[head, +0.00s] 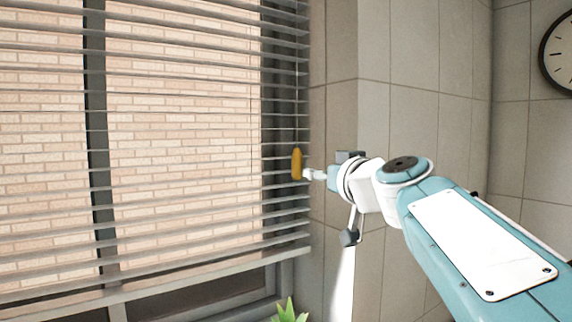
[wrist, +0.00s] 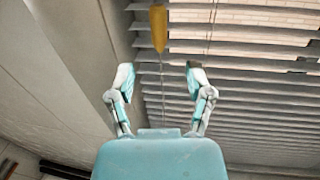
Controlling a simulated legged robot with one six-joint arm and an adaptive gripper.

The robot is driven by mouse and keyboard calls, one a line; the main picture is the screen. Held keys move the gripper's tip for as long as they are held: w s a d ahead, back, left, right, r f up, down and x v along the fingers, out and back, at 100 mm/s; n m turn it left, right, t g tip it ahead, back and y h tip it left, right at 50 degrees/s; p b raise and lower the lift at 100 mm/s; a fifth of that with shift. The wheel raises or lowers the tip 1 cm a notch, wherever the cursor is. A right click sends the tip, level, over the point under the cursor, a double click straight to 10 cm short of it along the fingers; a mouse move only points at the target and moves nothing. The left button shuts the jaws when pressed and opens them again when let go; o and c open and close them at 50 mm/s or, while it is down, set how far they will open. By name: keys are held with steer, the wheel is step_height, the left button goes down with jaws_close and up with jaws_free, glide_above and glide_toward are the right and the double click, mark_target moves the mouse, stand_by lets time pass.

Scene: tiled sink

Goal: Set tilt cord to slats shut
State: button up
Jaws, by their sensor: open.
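The tilt cord ends in a yellow-orange pull (head: 297,163) that hangs in front of the right edge of the window blind (head: 180,130). The blind's slats are open, with a brick wall showing between them. My gripper (head: 314,174) is close to the pull in the head view, at its lower right.
A tiled wall (head: 420,60) stands close on the right of the blind. A round clock (head: 560,52) hangs on it at the far right. A green plant (head: 288,312) shows at the bottom, below the blind.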

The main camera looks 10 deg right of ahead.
mark_target(300, 165)
steer(key=x, duration=1)
steer(key=shift+w+d+r, duration=0.1)
steer(key=shift+d, duration=0.25)
steer(key=shift+w+a, duration=0.1)
steer(key=shift+w, duration=0.15)
steer(key=shift+w+a, duration=0.1)
steer(key=shift+a, duration=0.2)
steer(key=shift+c, duration=0.4)
steer(key=shift+d, duration=0.15)
jaws_close()
